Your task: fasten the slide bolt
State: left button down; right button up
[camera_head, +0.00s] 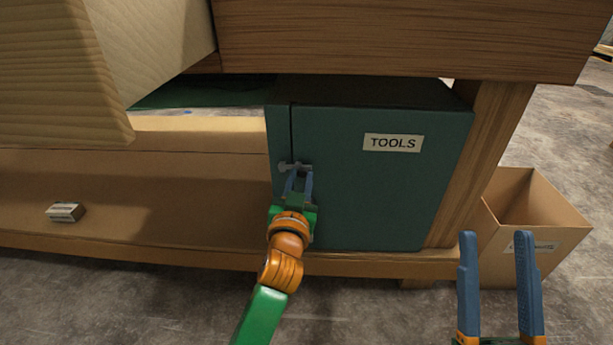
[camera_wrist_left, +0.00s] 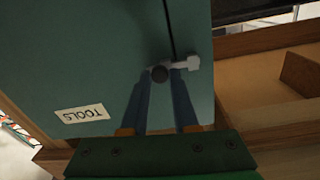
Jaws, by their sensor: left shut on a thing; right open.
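The teal tool cabinet (camera_head: 365,195) has a closed-looking door with a "TOOLS" label (camera_head: 392,143). The small grey slide bolt (camera_head: 286,166) sits by the door's left edge, at the narrow gap to the cabinet side. In the left wrist view, a grey piece of the bolt (camera_wrist_left: 192,63) lies beyond the gap, and its dark round knob (camera_wrist_left: 160,74) is between the fingertips. My left gripper (camera_head: 300,177) is shut on the knob. How far the bolt reaches into its catch is hard to tell. My right gripper (camera_head: 497,240) is open and empty, at lower right.
A wooden bench top (camera_head: 400,40) overhangs the cabinet, and a wooden leg (camera_head: 485,150) stands to its right. An open cardboard box (camera_head: 540,225) is behind my right gripper. A small box (camera_head: 65,212) lies on the shelf at left.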

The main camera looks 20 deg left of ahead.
pick_arm(q)
jog(key=shift+a, duration=0.15)
jog(key=c, duration=0.8)
grip_release()
jog(key=shift+c, duration=0.2)
jog(key=shift+o, duration=0.8)
jog(key=shift+a, duration=0.15)
pick_arm(e)
jog(key=shift+a, duration=0.15)
pick_arm(q)
jog(key=shift+s, duration=0.2)
jog(key=p+v, duration=0.1)
jog(key=v, duration=0.5)
jog(key=shift+s+p, duration=0.3)
jog(key=shift+s, duration=0.05)
pick_arm(e)
jog(key=w+f+g+h, duration=0.1)
jog(key=w+f+g, duration=0.1)
jog(key=f, duration=0.3)
jog(key=w+f+m+g+h, duration=0.1)
jog(key=w+f+g+h, duration=0.1)
jog(key=w+f+g, duration=0.1)
jog(key=shift+d+f+g, duration=0.2)
jog(key=shift+f+g, duration=0.4)
jog(key=shift+f, duration=0.25)
